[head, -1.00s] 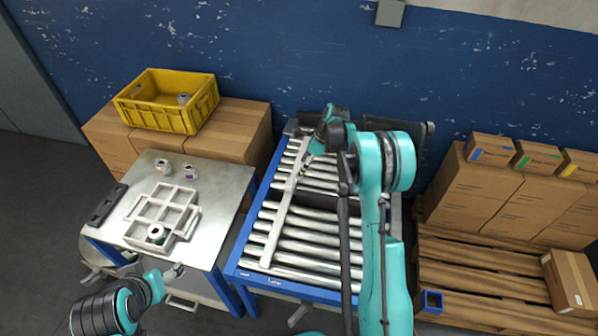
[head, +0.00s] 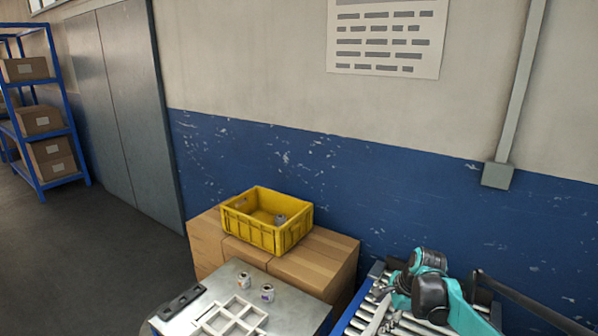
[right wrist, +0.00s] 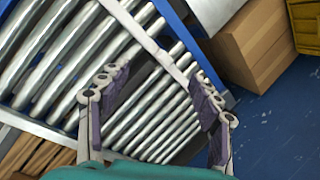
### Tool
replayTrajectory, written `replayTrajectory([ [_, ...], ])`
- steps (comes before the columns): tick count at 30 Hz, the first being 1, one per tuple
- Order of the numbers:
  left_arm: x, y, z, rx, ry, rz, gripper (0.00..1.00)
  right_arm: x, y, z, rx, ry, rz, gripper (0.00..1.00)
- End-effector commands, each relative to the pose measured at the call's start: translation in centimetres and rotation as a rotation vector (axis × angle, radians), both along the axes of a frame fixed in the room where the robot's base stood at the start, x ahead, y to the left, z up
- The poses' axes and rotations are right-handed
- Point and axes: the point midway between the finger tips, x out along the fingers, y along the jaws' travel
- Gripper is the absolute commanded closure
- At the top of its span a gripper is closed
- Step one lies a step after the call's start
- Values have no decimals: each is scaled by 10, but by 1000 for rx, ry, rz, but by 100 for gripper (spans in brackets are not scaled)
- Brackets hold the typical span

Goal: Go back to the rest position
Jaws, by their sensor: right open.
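My right gripper (right wrist: 158,112) is open and empty in the right wrist view, with its two padded fingers apart above the rollers of the conveyor (right wrist: 150,75). In the head view the right gripper (head: 383,302) is small and partly hidden at the lower right, over the conveyor (head: 353,322). My left gripper is outside both current views.
A metal table (head: 296,312) holds a white divided tray (head: 208,325), two small rolls (head: 267,293) and a dark bar (head: 181,301). Behind it, a yellow crate (head: 262,237) with a roll inside stands on cardboard boxes (head: 325,262). A blue shelf (head: 78,150) stands far left.

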Motion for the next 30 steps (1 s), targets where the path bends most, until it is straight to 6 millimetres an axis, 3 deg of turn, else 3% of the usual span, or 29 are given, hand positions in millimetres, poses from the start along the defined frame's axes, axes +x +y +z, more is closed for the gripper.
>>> replayTrajectory([
  [3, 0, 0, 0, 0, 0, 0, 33, -43, 19, 32, -114, -90, 213, 36],
  [9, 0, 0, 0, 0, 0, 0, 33, -115, 40, 61, -329, -226, 578, 36],
  [13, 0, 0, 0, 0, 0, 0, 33, -163, 50, 65, -477, -302, 817, 36],
  [18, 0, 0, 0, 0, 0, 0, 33, -215, 57, 57, -667, -379, 1104, 36],
  [24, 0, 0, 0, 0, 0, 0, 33, -246, 60, 43, -811, -422, 1309, 36],
  [30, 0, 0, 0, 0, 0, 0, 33, -252, 60, 39, -847, -430, 1358, 36],
])
